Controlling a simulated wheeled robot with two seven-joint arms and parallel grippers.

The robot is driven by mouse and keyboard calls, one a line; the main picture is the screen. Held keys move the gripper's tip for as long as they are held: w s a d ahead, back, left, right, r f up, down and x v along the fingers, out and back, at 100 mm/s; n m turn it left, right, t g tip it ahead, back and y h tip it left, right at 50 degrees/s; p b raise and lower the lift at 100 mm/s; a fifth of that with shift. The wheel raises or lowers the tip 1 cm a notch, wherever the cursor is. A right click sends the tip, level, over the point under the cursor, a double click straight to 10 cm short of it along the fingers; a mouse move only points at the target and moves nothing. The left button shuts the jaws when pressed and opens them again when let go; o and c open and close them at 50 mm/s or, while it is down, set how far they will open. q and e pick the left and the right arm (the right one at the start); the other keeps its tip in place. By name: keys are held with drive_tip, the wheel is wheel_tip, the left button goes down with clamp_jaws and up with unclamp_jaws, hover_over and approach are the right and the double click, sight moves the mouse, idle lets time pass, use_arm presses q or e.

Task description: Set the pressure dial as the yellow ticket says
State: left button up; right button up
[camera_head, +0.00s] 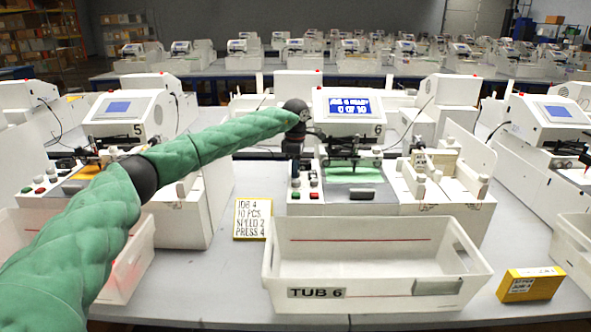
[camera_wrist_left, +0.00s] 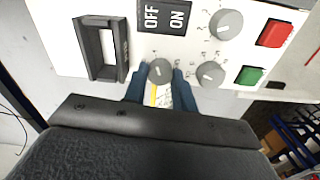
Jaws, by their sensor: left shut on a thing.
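The yellow ticket (camera_head: 253,219) stands left of the tub and reads JOB 4, 10 PCS, SPEED 2, PRESS 4. Machine 6 (camera_head: 350,195) has a control panel at its left front. My left gripper (camera_head: 294,160) reaches down over that panel. In the left wrist view, its blue fingers (camera_wrist_left: 160,84) are shut on a grey dial (camera_wrist_left: 160,71), one on each side. Two other grey dials, one upper (camera_wrist_left: 225,25) and one lower (camera_wrist_left: 210,73), sit farther right. The dial labels are too small to read, so I cannot tell which is pressure. My right gripper is not in view.
An OFF/ON switch (camera_wrist_left: 164,15), a black handle (camera_wrist_left: 101,48), a red button (camera_wrist_left: 274,33) and a green button (camera_wrist_left: 250,76) are near the dials. Tub 6 (camera_head: 375,292) stands in front of the machine. A yellow box (camera_head: 529,285) lies at right.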

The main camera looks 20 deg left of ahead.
use_arm(q)
drive_tip(key=o, duration=1)
drive_tip(key=shift+r, duration=0.15)
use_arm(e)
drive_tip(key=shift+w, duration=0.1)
use_arm(q)
wheel_tip(320, 180, up, 6)
drive_tip(key=shift+r+b, duration=0.2)
drive_tip(key=shift+b, duration=0.7)
drive_tip(key=shift+r, duration=0.6)
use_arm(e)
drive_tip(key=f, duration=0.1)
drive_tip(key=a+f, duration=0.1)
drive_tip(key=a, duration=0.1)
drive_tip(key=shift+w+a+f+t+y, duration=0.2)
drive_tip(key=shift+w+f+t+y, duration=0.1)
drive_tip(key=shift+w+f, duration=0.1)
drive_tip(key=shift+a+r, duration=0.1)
